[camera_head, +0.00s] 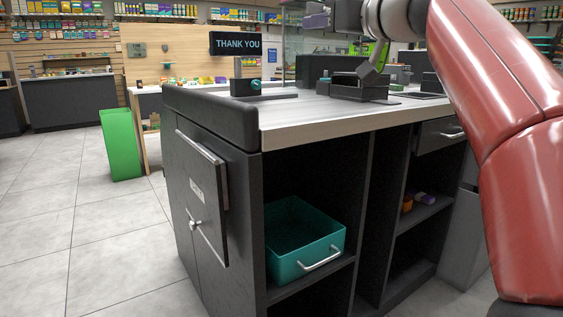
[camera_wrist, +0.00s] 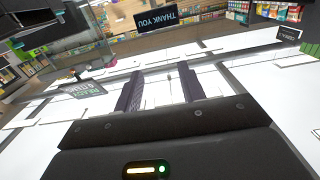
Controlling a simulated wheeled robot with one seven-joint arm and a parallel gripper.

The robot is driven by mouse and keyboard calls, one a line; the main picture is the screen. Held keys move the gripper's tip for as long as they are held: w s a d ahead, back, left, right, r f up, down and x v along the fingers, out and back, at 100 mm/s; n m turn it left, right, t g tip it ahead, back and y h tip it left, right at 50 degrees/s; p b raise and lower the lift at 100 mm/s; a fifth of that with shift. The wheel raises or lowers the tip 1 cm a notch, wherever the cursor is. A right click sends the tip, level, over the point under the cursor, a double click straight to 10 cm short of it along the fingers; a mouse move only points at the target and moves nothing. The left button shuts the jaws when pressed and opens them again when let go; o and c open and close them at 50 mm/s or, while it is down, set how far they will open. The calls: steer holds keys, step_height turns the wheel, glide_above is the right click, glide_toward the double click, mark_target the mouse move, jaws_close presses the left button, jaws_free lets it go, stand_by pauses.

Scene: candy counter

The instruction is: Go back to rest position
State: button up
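My gripper (camera_wrist: 160,84) shows in the wrist view with its two dark purple fingers apart and nothing between them. In the head view my gripper (camera_head: 318,17) is at the top, raised above the counter and partly cut off by the picture edge. My red arm reaches up along the right side of the head view. The dark counter (camera_head: 215,118) with a pale top stands below the gripper. No object is held.
A teal bin (camera_head: 309,262) sits on the counter's open shelf. A black device (camera_head: 360,87) and a small stand (camera_head: 252,86) are on the counter top. A green panel (camera_head: 121,145) stands on the floor at left.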

steer(key=s+f+m+g+h+p, duration=0.2)
steer(key=s+f, duration=0.1)
steer(key=f, duration=0.4)
steer(key=s+f+m+g+h+p, duration=0.1)
steer(key=s+f+g+h, duration=0.2)
steer(key=f, duration=0.4)
steer(key=s+d+f+m+g+h+p, duration=0.2)
steer(key=s+d+f, duration=0.1)
steer(key=s+f, duration=0.8)
steer(key=s+d+f+m+g+h+p, duration=0.1)
steer(key=s+d+f+g+h+p, duration=0.1)
steer(key=s+f, duration=0.9)
step_height(320, 180, down, 5)
steer(key=shift+d+r+m+h+p, duration=0.1)
steer(key=shift+d+m+h+p, duration=0.35)
steer(key=shift+d, duration=0.75)
